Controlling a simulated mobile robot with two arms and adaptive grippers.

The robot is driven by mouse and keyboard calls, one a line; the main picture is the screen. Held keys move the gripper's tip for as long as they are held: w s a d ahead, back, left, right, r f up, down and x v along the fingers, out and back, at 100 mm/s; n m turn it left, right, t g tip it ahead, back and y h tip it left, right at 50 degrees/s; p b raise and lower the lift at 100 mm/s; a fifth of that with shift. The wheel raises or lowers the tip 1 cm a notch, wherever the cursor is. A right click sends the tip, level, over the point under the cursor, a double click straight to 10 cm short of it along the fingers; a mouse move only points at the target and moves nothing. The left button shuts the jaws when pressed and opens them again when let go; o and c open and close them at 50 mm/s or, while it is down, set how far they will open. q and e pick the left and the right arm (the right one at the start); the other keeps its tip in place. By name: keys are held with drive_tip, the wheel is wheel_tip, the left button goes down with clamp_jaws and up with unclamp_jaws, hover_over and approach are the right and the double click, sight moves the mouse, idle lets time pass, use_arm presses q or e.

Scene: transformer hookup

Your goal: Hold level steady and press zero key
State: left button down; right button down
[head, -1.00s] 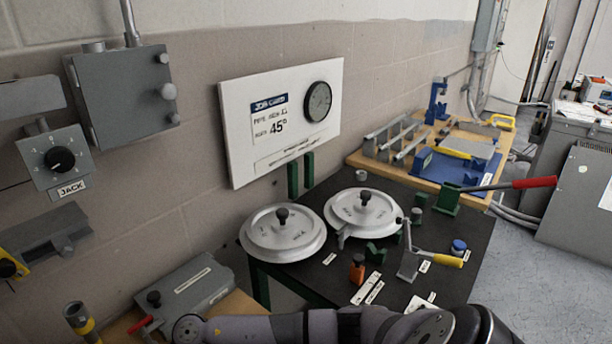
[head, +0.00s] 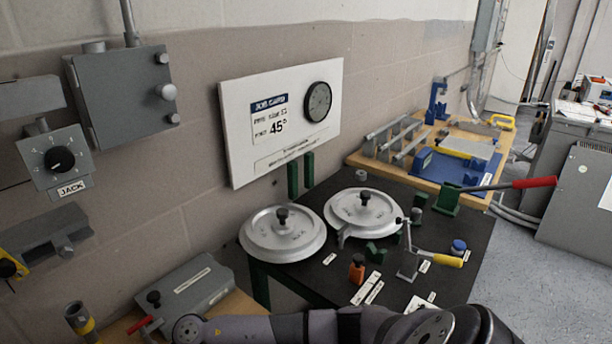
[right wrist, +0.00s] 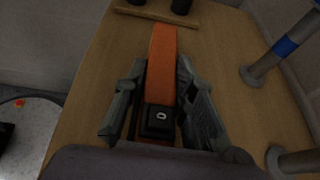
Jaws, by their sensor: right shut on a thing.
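The level is an orange bar (right wrist: 162,55) in the right wrist view, pointing away from me over a wooden surface. A black square zero key (right wrist: 158,119) marked "0" sits at its near end. My right gripper (right wrist: 160,78) has one finger along each side of the bar and is shut on it. The key lies uncovered between the fingers. I cannot tell whether the level touches the wood. In the head view neither gripper shows. My left gripper is in no view.
In the right wrist view, a grey post with a blue band (right wrist: 287,46) stands at the right, and a wooden strip (right wrist: 155,17) with black pegs lies ahead. In the head view, a black table (head: 322,278) carries two round grey discs and small tools beneath a white job board (head: 237,130) reading 45°.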

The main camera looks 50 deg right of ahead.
drive_tip(key=c, duration=1.2)
unclamp_jaws()
drive_tip(key=shift+c, duration=0.2)
